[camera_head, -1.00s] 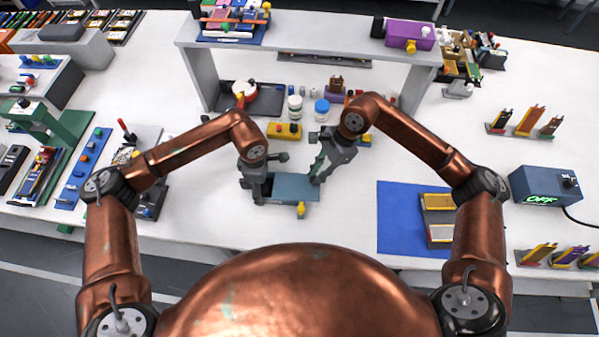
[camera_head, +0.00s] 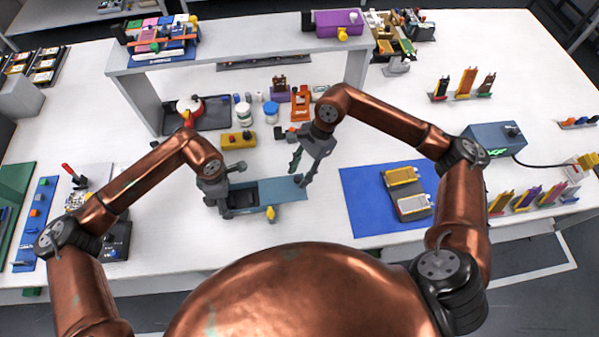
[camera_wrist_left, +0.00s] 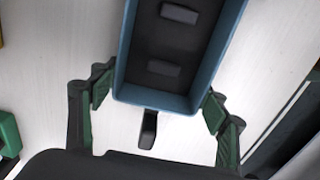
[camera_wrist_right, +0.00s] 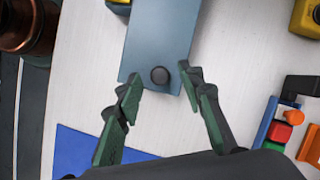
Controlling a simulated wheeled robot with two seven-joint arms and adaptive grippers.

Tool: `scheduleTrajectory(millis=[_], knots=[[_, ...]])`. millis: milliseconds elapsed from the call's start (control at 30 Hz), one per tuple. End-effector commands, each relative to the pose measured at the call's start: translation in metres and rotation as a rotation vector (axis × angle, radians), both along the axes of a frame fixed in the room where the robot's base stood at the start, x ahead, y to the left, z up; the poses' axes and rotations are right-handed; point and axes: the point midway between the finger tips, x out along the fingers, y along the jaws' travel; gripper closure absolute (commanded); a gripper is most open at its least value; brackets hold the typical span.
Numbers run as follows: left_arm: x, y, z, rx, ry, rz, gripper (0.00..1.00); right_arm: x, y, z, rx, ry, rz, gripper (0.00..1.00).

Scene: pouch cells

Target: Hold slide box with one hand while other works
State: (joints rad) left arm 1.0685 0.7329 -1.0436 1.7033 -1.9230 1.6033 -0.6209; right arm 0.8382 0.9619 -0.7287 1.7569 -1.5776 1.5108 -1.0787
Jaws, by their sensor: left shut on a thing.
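The slide box (camera_head: 268,212) is blue-grey and stands on the white table, partly open at its left. Its dark interior, with two small black blocks, shows in the left wrist view (camera_wrist_left: 187,60). My left gripper (camera_head: 222,197) is shut on the box's left end, a finger on each side. The blue-grey lid (camera_head: 285,188) reaches out to the right. Its round black knob (camera_wrist_right: 160,75) shows in the right wrist view. My right gripper (camera_head: 298,177) is open at the lid's right end, its fingertips spread on either side of the knob with gaps. A yellow piece (camera_head: 270,213) sits at the box's front.
A blue mat (camera_head: 365,215) with two small trays lies to the right. A yellow block (camera_head: 238,140), white jar (camera_head: 244,113) and blue-lidded jar (camera_head: 271,112) stand behind the box. A grey shelf (camera_head: 235,55) spans the back. The table in front of the box is clear.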

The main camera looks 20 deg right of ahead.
Motion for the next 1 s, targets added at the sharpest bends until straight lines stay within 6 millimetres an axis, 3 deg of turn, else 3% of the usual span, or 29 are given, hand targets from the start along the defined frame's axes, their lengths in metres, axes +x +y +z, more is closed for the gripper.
scheduleTrajectory(millis=[333,800,1000], knots=[[-0.001,0.0,-0.001,0.001,0.002,0.0,0.63,0.002,-0.004,0.009,-0.002,-0.002,0.0,0.65],[0.0,0.0,-0.001,0.0,0.001,0.0,0.63,0.013,-0.036,0.091,0.0,-0.002,-0.002,0.65],[-0.001,0.0,-0.001,0.0,0.001,0.0,0.63,0.014,-0.043,0.108,0.0,0.001,-0.001,0.65]])
